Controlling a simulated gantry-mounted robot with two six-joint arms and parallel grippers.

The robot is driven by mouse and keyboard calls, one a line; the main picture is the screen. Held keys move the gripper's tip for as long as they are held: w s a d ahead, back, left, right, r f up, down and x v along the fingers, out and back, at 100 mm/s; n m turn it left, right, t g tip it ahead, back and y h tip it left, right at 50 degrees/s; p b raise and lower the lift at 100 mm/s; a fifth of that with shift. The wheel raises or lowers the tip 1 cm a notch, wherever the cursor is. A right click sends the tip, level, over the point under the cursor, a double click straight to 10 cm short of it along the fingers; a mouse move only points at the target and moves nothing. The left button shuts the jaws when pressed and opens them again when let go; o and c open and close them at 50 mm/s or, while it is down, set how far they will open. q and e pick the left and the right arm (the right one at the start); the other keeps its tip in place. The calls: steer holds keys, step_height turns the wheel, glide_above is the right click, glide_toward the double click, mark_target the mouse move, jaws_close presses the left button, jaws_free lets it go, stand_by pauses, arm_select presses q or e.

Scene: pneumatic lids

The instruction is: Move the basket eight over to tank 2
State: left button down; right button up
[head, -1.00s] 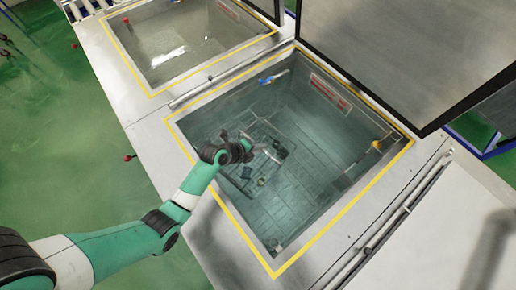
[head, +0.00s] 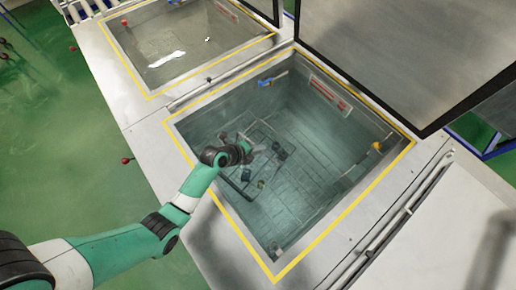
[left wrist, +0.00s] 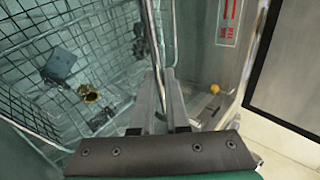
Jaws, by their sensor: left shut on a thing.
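The wire basket (head: 236,188) is in the near tank (head: 325,165), low inside its walls. In the left wrist view the basket (left wrist: 35,135) holds a grey block (left wrist: 60,66), a brass-coloured part (left wrist: 89,94) and other small dark parts. My left gripper (head: 252,149) reaches into the near tank over the basket. In the left wrist view its fingers (left wrist: 162,82) are shut on the basket's upright handle bar. The far tank (head: 185,45) is open and shows liquid with bright reflections; I see no basket in it. My right gripper is not in view.
A raised dark-framed lid (head: 420,50) stands behind the near tank. A metal rail (head: 225,75) and a strip of deck separate the two tanks. A blue valve handle (head: 266,82) and a yellow one (head: 376,146) are on the near tank's walls.

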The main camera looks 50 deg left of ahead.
arm_select(q)
steer(key=shift+s+d+f+b, duration=0.1)
steer(key=shift+f+b, duration=0.25)
steer(key=shift+f, duration=0.2)
steer(key=shift+s+d+f+b, duration=0.1)
steer(key=shift+f+b, duration=0.2)
steer(key=shift+f, duration=0.25)
steer(key=shift+s+f, duration=0.15)
steer(key=c, duration=0.8)
jaws_free()
steer(key=shift+d, duration=0.15)
steer(key=p+v, duration=0.9)
steer(key=v, duration=0.2)
steer(key=shift+s+r, duration=0.1)
steer(key=shift+r, duration=0.35)
